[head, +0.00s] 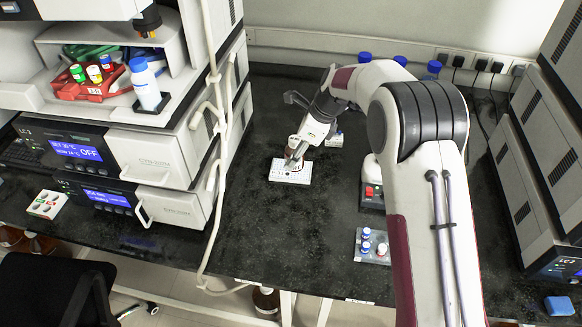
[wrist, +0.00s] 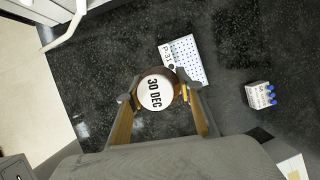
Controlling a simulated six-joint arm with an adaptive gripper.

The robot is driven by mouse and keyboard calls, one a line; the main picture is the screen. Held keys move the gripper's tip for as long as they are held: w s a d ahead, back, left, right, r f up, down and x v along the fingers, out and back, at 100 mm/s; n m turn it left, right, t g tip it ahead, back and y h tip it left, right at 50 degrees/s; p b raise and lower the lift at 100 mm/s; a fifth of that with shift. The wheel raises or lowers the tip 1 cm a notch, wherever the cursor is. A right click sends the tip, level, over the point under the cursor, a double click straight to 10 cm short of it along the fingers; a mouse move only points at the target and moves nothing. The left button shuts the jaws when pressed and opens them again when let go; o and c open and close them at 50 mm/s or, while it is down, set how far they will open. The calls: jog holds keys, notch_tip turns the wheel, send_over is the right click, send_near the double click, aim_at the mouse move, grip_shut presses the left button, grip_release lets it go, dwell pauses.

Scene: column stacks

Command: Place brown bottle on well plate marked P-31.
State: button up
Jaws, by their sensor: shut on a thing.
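The brown bottle (head: 294,141) has a white cap marked 30 DEC, which shows in the wrist view (wrist: 154,91). My gripper (head: 298,157) is shut on it, with one finger on each side in the wrist view (wrist: 157,94). The white well plate (head: 290,177) lies flat on the black bench, and its P-31 mark shows in the wrist view (wrist: 190,55). The bottle overlaps the plate's near corner in the wrist view and its back part in the head view. The bottle's base is hidden, so I cannot tell whether it touches the plate.
A small rack of blue-capped vials (wrist: 259,96) stands right of the plate. Another vial rack (head: 372,247) lies nearer the front, beside my arm. Stacked instruments (head: 150,160) and a hanging hose (head: 222,150) stand at left. The bench in front of the plate is clear.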

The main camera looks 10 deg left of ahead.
aim_at(297, 142)
jog(key=shift+w+d+r+m, duration=0.1)
jog(key=shift+w+r+m, duration=0.5)
jog(key=shift+w+r, duration=0.6)
jog(key=shift+d+r+m+t, duration=0.35)
jog(key=shift+r+m+t, duration=0.25)
jog(key=shift+m, duration=0.4)
jog(key=shift+f, duration=0.1)
jog(key=shift+f, duration=3.15)
jog(key=shift+f, duration=1.85)
